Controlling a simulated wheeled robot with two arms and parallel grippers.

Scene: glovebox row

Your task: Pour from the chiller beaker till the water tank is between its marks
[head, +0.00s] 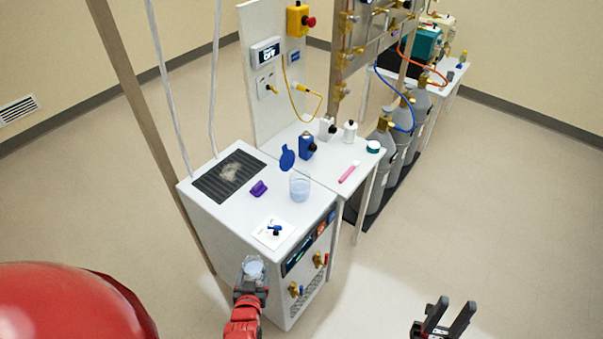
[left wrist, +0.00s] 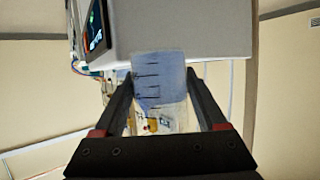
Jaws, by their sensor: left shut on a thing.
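My left gripper (head: 250,292) is shut on a clear beaker (head: 253,267), in front of the chiller's (head: 215,210) near end. In the left wrist view the beaker (left wrist: 158,78) stands between the fingers, with dark graduation lines and bluish contents. On the chiller top stands a clear cylindrical vessel (head: 299,190) with pale blue liquid, which looks like the water tank. A round blue lid (head: 287,157) stands raised behind it. The tank's marks are too small to read here. The held beaker is apart from the tank. My right gripper (head: 442,320) is open and empty at the lower right.
A purple object (head: 258,188), a dark grille (head: 230,175) and a white plate with a blue-black fitting (head: 275,231) are on the chiller top. Brass valves (head: 295,290) jut from its front. The adjoining table (head: 335,155) holds bottles and a pink pen-like object (head: 348,172).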

